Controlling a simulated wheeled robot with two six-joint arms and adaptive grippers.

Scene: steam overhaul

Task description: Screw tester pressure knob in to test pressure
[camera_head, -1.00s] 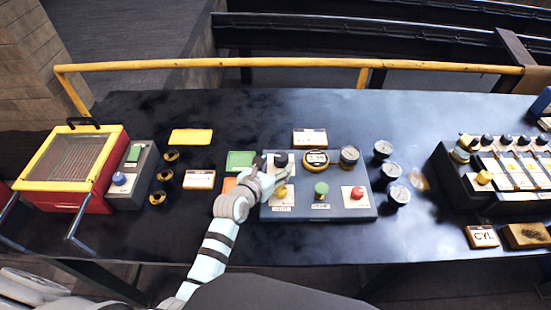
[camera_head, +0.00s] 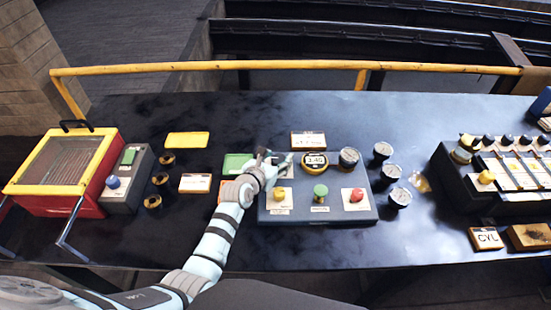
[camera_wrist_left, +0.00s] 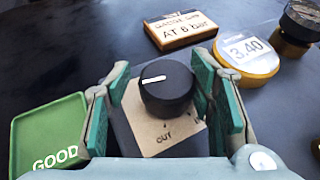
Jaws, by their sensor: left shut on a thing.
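The tester (camera_head: 330,213) is a grey sloped box on the table with a yellow, a green and a red button. Its black pressure knob (camera_wrist_left: 167,88) has a white pointer line and stands on a pale plate marked "OUT". My left gripper (camera_head: 277,161) is over the tester's upper left corner, its pads on both sides of the knob, shut on it. The gripper mostly hides the knob in the head view. A yellow-rimmed digital gauge (camera_head: 315,160) beside it reads 3.40 in the wrist view (camera_wrist_left: 246,54). My right gripper is out of view.
A sign reading "AT 6 bar" (camera_wrist_left: 181,30) lies behind the tester. A green "GOOD" tray (camera_wrist_left: 50,133) is left of it. Loose dial gauges (camera_head: 391,172) stand to the right, and a red-yellow box (camera_head: 65,170) at far left.

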